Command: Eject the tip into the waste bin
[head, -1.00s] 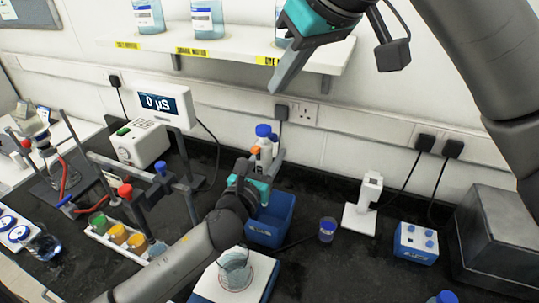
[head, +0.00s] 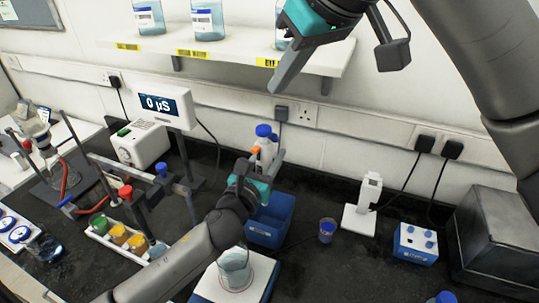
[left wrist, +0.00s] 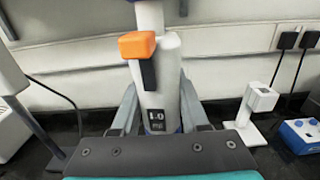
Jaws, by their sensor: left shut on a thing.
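My left gripper (head: 262,172) is shut on a white pipette with a blue top and an orange button. The pipette (head: 266,148) stands roughly upright; in the left wrist view (left wrist: 157,85) its body sits between the two fingers, with a "1.0" display low on it. The blue waste bin (head: 271,232) is on the bench just below the gripper in the head view, partly covered by my left arm. The pipette's lower end and any tip are hidden. My right gripper (head: 276,88) is raised in front of the shelf; its finger opening does not show clearly.
A beaker (head: 236,272) stands on a white-topped device in front of the bin. A clamp stand and a rack of coloured caps (head: 118,236) are to the left. A small blue-capped pot (head: 327,230) and a white stand (head: 361,215) are to the right.

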